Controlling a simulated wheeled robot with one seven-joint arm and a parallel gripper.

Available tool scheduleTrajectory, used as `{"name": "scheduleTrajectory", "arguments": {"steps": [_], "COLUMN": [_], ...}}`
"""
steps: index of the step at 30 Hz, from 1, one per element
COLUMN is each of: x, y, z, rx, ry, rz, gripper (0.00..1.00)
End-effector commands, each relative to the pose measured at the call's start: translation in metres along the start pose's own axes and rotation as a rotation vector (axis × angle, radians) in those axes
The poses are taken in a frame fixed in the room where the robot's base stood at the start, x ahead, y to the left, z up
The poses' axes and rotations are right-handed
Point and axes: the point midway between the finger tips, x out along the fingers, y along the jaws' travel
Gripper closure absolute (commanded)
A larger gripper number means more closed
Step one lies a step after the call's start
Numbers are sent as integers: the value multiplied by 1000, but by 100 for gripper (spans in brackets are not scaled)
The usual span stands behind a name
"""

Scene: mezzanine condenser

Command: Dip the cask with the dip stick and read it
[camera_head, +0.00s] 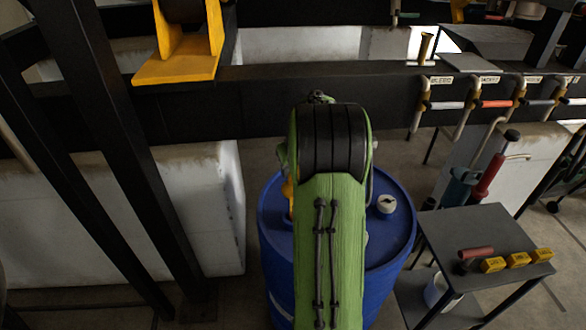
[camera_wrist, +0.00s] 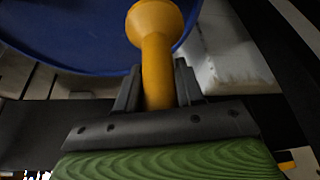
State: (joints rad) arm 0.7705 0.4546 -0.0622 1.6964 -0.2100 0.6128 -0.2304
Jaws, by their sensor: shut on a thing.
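The cask is a blue drum (camera_head: 400,235) standing upright behind my arm in the head view. Its blue top also fills the upper left of the wrist view (camera_wrist: 60,35). A round pale fitting with a dark centre (camera_head: 386,203) sits on the right of its top. My gripper (camera_wrist: 157,84) is shut on a yellow piece with a flared round end (camera_wrist: 155,28). Its flared end lies over the drum top in the picture; I cannot tell if they touch. A sliver of yellow (camera_head: 288,190) shows left of my arm. No dip stick shaft or scale is visible.
A small dark table (camera_head: 470,225) stands right of the drum, with a red-handled tool (camera_head: 475,253) and yellow blocks (camera_head: 517,260). A dark beam (camera_head: 240,105) with labelled valve handles (camera_head: 495,103) crosses behind. Dark posts (camera_head: 110,130) and a white block (camera_head: 205,220) stand left.

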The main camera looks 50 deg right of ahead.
Motion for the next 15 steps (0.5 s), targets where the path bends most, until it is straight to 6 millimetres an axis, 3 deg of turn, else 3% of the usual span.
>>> {"name": "scheduleTrajectory", "arguments": {"steps": [1,15], "x": [-12,-73], "y": [0,0], "z": [-5,-30], "rx": [0,1], "ry": [2,2], "rz": [1,1], "gripper": [100,100]}}
